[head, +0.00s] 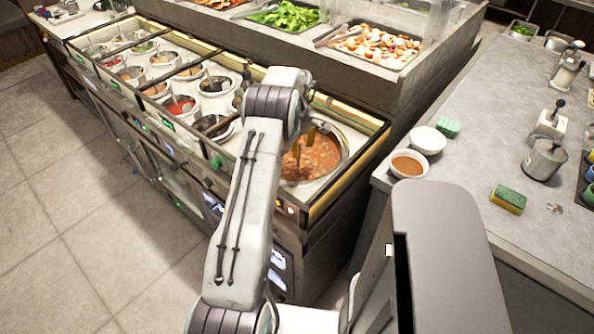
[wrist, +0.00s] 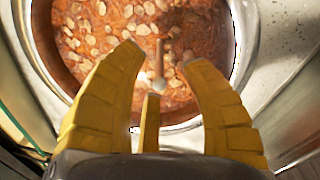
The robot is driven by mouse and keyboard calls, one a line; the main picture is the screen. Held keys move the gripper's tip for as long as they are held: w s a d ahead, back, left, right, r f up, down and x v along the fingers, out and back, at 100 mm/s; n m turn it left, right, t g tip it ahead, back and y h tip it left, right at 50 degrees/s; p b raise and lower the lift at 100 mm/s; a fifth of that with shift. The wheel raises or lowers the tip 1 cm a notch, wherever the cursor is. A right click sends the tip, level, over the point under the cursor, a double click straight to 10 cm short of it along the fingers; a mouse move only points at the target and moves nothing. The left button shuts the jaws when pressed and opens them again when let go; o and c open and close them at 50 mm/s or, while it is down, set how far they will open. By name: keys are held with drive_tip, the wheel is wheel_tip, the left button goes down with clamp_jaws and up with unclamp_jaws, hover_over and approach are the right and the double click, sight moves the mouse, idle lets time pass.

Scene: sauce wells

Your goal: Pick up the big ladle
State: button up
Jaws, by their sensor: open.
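A large round pot (head: 347,153) of chunky red-brown stew stands at the near end of the well counter. In the wrist view the pot's metal rim (wrist: 45,50) curves around the stew. A thin handle, seemingly the big ladle's (wrist: 159,62), points up from the stew toward the camera; its bowl is not visible. My gripper (head: 308,142) hangs over the pot in the head view, pointing down. In the wrist view its yellow fingers (wrist: 160,72) are spread, with the handle between them and no clear contact. The ladle cannot be made out in the head view.
Smaller sauce wells (head: 181,104) with ladles line the counter to the left. Food trays (head: 375,45) sit on a raised ledge behind. A side counter (head: 470,150) at right holds bowls (head: 428,140) and sponges (head: 508,199). Floor at left is clear.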

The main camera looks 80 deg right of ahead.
drive_tip(key=shift+d+f+p, duration=0.15)
drive_tip(key=shift+f+p, duration=0.6)
drive_tip(key=shift+f, duration=0.35)
drive_tip(key=shift+o, duration=0.2)
clamp_jaws()
